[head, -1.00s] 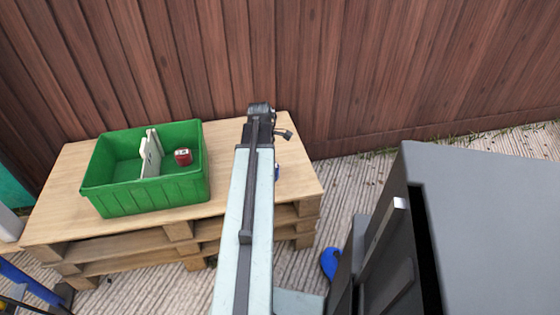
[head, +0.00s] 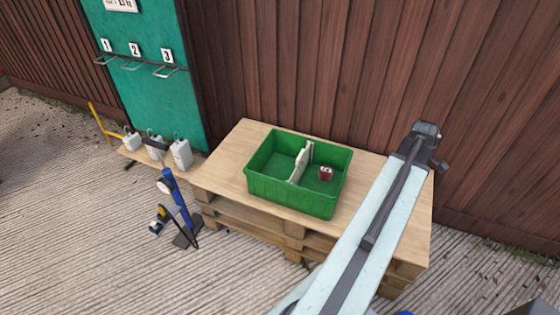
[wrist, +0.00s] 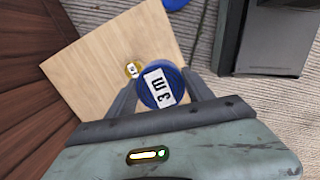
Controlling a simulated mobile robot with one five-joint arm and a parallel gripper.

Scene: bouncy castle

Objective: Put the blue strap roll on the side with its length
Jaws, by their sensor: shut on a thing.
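The blue strap roll (wrist: 159,87) is between the two fingers of my gripper (wrist: 161,90) in the wrist view. Its round face shows a white label reading "3 m". My gripper is shut on it, above the pallet top. In the head view my arm reaches over the right part of the pallet, and its end hides the gripper and roll. A green crate (head: 272,188) stands on the pallet left of my arm. A pale divider (head: 301,163) splits it in two. A red roll (head: 326,174) lies in the right compartment; the left one looks empty. No length marking is readable on the crate.
The wooden pallet (head: 224,168) has bare room left of the crate. A green board (head: 150,95) with numbered hooks, pale weights (head: 182,154) and a blue stand (head: 178,205) are at the left. A wooden fence stands behind.

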